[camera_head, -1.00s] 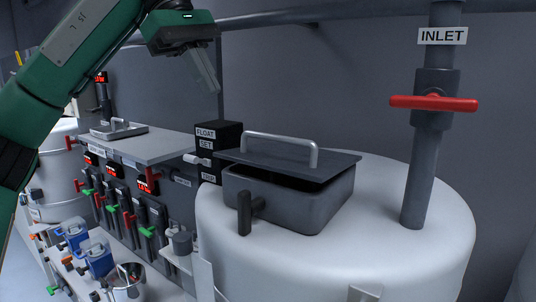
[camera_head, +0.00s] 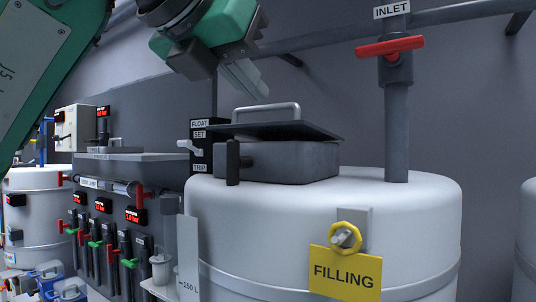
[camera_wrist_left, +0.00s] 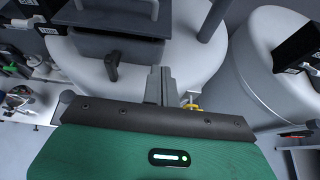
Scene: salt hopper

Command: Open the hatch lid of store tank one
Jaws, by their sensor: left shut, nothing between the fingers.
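The large white tank (camera_head: 320,215) bears a grey hatch box (camera_head: 290,162) on its top. A dark flat lid (camera_head: 310,131) with a grey bar handle (camera_head: 266,112) lies over the box and overhangs it; whether it is fully seated I cannot tell. A dark upright latch lever (camera_head: 233,162) stands at the box's front left. My left gripper (camera_head: 264,94) is shut and empty, pointing down just above the handle in the picture. In the left wrist view, its fingers (camera_wrist_left: 160,84) appear beside the latch lever (camera_wrist_left: 112,66). No tank number is readable. My right gripper is not in view.
An inlet pipe (camera_head: 397,130) with a red valve handle (camera_head: 390,46) rises behind the hatch on the right. A float switch box (camera_head: 204,150) stands left of it. A yellow FILLING tag (camera_head: 345,272) hangs on the tank's front. Valve panels and another white tank (camera_head: 40,215) are farther left.

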